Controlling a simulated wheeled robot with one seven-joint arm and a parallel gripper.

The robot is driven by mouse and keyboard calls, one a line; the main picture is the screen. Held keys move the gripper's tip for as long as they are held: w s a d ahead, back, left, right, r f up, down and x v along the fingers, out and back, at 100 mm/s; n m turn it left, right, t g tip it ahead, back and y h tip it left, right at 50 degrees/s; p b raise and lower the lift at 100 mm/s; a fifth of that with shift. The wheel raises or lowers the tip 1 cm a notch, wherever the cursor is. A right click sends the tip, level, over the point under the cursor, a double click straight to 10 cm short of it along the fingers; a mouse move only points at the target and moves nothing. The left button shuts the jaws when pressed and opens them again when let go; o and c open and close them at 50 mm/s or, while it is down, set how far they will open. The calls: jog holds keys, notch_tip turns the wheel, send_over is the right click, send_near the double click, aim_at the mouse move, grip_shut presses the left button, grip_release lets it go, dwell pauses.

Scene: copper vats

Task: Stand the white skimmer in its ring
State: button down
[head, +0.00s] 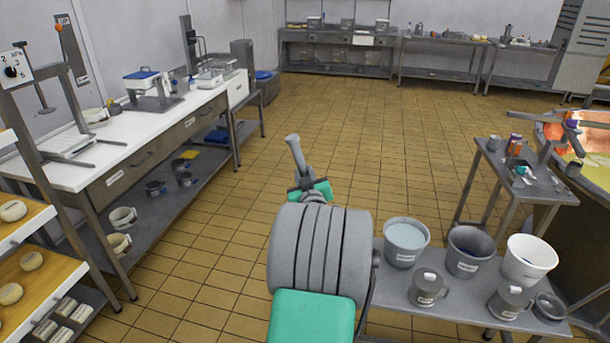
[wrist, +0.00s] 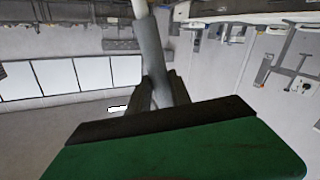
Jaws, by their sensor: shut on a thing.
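My gripper (head: 312,188) is in the middle of the head view, in front of my arm and above the tiled floor. It is shut on a grey handle, which I take for the white skimmer (head: 295,150); the handle's end sticks up and leans left. In the wrist view the skimmer (wrist: 151,50) rises between the dark fingers of my gripper (wrist: 160,90), grey at the grip and whitish at the top edge. The skimmer's head is not visible. I cannot make out its ring in either view.
A long bench (head: 135,140) lines the left. The floor (head: 350,130) ahead is clear.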

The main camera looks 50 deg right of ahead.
jog(key=shift+w+f+b, duration=0.1)
jog(key=shift+w+b, duration=0.1)
jog(key=shift+b, duration=0.25)
jog(key=shift+w, duration=0.15)
dwell(0.3)
jog(key=shift+w+d+b, duration=0.1)
jog(key=shift+w+b, duration=0.2)
jog(key=shift+b, duration=0.45)
jog(key=c, duration=1.6)
grip_release()
jog(key=shift+o, duration=0.8)
jog(key=shift+w+d+f, duration=0.15)
jog(key=shift+w+f, duration=0.05)
jog(key=shift+w, duration=0.05)
jog(key=o, duration=0.3)
jog(key=shift+s, duration=0.15)
jog(key=shift+o, duration=0.2)
